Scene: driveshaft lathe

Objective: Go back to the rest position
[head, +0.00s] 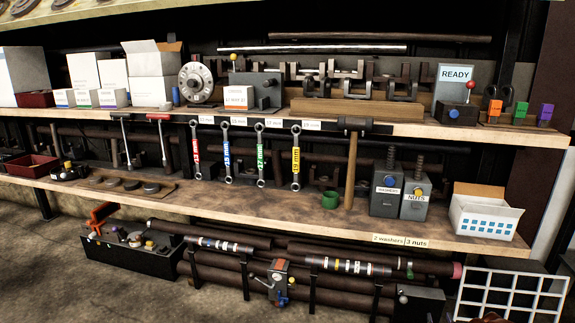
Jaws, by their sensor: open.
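My gripper and arm are not in this head view, so I cannot see where the gripper is. The view faces a storage rack with an upper shelf (345,114) and a lower shelf (290,208). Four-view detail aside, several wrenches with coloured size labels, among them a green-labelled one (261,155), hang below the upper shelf. A hammer (352,165) hangs head up to their right. Two grey dispensers, one marked washers (387,192) and one marked nuts (416,198), stand on the lower shelf.
An open white box (484,212) stands at the lower shelf's right end. A READY sign (456,76) stands on the upper shelf. Below are dark shafts (215,262), a black toolbox (130,252) and a white grid (511,294). Bare floor (38,250) shows at lower left.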

